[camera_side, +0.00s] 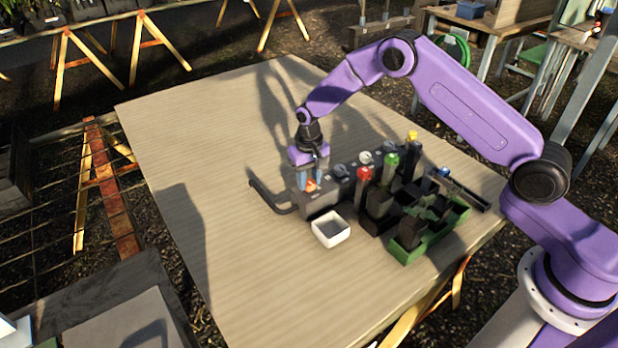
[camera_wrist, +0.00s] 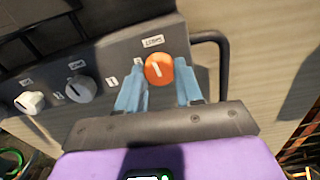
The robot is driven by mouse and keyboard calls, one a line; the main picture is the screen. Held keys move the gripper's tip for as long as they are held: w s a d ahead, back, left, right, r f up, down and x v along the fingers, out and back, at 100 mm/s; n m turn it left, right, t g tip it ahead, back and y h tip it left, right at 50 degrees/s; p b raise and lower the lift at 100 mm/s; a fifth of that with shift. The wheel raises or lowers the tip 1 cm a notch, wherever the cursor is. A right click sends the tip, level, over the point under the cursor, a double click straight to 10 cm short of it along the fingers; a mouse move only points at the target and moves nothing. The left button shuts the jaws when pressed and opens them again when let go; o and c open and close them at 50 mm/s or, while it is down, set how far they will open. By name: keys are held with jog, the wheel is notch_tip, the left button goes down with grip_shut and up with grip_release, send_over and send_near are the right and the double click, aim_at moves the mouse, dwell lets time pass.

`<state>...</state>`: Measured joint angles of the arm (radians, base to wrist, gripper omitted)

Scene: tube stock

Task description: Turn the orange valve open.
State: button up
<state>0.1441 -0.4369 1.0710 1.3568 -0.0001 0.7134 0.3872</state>
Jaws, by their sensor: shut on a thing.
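The orange valve (camera_wrist: 158,69) is a round knob with a white pointer line on the face of a dark grey panel (camera_wrist: 112,62). In the side view the orange valve (camera_side: 311,186) shows at the panel's left end, partly covered by my gripper (camera_side: 312,178). My gripper (camera_wrist: 160,70) has its two blue fingers on either side of the knob and is shut on it. The pointer line stands slightly tilted from upright in the wrist view. A small white label sits just above the knob; its text is too small to read surely.
A grey knob (camera_wrist: 81,89) and a white knob (camera_wrist: 30,102) sit on the panel to the left. A dark pipe (camera_wrist: 224,60) bends at the right. A white square dish (camera_side: 331,229) and a green crate (camera_side: 408,257) with dark holders stand close by. The table's left is clear.

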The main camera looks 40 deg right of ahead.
aim_at(309, 182)
jog(key=n, duration=0.8)
jog(key=shift+n, duration=0.3)
jog(key=n, duration=0.4)
jog(key=shift+a+n, duration=0.1)
jog(key=shift+n, duration=0.2)
jog(key=shift+s+n, duration=0.1)
jog(key=shift+n, duration=1.8)
jog(key=o, duration=1)
jog(key=shift+o, duration=0.2)
notch_tip(309, 182, up, 18)
jog(key=shift+f, duration=0.25)
